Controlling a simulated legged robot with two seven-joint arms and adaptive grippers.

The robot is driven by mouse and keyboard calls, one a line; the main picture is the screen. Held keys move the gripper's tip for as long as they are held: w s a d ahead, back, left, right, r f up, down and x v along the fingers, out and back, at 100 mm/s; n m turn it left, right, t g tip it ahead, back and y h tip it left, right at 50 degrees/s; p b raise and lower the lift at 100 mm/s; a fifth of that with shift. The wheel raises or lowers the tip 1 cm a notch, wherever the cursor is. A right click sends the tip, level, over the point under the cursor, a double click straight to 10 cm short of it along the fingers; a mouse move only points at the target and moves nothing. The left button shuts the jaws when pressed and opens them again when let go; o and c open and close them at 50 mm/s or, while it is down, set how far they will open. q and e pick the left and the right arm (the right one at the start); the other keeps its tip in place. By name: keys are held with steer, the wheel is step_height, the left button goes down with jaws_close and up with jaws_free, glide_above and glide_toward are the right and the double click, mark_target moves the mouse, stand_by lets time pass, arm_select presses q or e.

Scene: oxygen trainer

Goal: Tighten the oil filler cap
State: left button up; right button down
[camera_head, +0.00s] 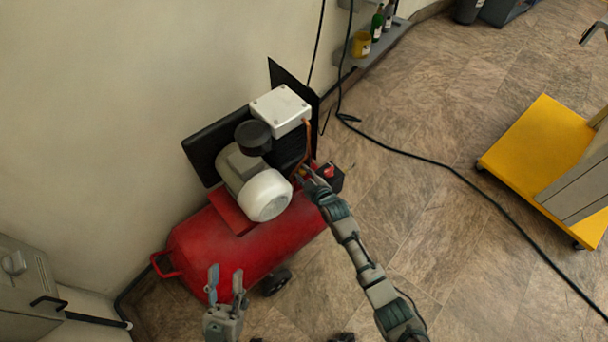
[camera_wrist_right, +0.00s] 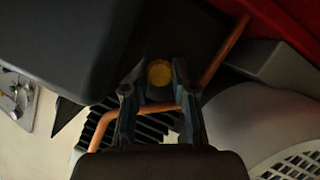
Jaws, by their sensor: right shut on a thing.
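In the head view my right gripper (camera_head: 303,175) reaches in beside the motor of the red compressor (camera_head: 245,245); the cap cannot be made out there. My left gripper (camera_head: 226,276) is open and empty, with its fingers pointing up in front of the tank.
A white motor (camera_head: 267,194), a black round filter (camera_head: 253,137) and a white box (camera_head: 281,108) sit on the compressor. An orange pipe (camera_wrist_right: 225,55) runs close to my right fingers. A black cable (camera_head: 430,160) crosses the floor.

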steer(key=shift+s+f+m+g+y, duration=0.1)
steer(key=shift+f+m+g+y, duration=0.25)
steer(key=shift+m, duration=0.35)
steer(key=shift+r, duration=0.1)
steer(key=c, duration=0.9)
jaws_free()
steer(key=shift+d, duration=0.1)
steer(key=shift+c, duration=0.2)
steer(key=shift+r, duration=0.1)
steer(key=v, duration=1.2)
